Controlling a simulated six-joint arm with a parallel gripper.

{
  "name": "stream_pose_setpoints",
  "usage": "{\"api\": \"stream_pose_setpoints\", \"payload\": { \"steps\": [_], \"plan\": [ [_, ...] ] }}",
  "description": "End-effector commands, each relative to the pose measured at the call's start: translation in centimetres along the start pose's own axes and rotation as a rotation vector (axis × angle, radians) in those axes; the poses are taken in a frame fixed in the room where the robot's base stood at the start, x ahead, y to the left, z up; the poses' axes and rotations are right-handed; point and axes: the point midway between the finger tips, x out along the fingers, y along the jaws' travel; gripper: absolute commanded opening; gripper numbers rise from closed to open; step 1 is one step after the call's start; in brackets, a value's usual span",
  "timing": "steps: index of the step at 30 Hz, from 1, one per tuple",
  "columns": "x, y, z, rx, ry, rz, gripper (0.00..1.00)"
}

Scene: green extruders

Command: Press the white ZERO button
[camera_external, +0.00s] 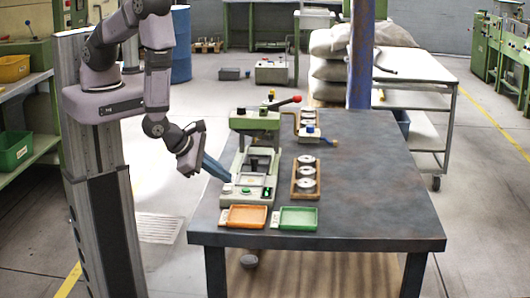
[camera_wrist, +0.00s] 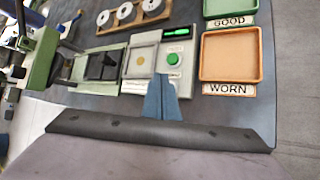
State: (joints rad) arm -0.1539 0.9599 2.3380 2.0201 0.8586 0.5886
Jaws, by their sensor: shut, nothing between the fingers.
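The white button (camera_external: 227,188) is at the left end of the front control panel on the green machine (camera_external: 255,125), beside a green button (camera_external: 245,190). My gripper (camera_external: 227,178) has blue fingers closed together, with nothing between them. In the external view its tips point down toward the panel, just above and close to the white button; I cannot tell whether they touch it. In the wrist view the shut fingers (camera_wrist: 161,97) reach over the panel's edge, below the green button (camera_wrist: 174,58). The white button is hidden there, apparently behind the fingers.
A lit green display (camera_wrist: 177,31) is on the panel. An orange tray (camera_external: 246,216) marked WORN and a green tray (camera_external: 298,217) marked GOOD lie in front of the machine. A wooden rack (camera_external: 305,178) with metal discs stands to the right. The table's right side (camera_external: 380,190) is clear.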

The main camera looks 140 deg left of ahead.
Motion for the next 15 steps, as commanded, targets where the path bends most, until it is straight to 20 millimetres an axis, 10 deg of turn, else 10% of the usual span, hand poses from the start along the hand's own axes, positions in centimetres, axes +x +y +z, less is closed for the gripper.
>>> {"api": "stream_pose_setpoints", "payload": {
  "steps": [15],
  "plan": [
    [0.62, -0.47, -0.47, 0.0, 0.0, 0.0, 0.0]
  ]
}}
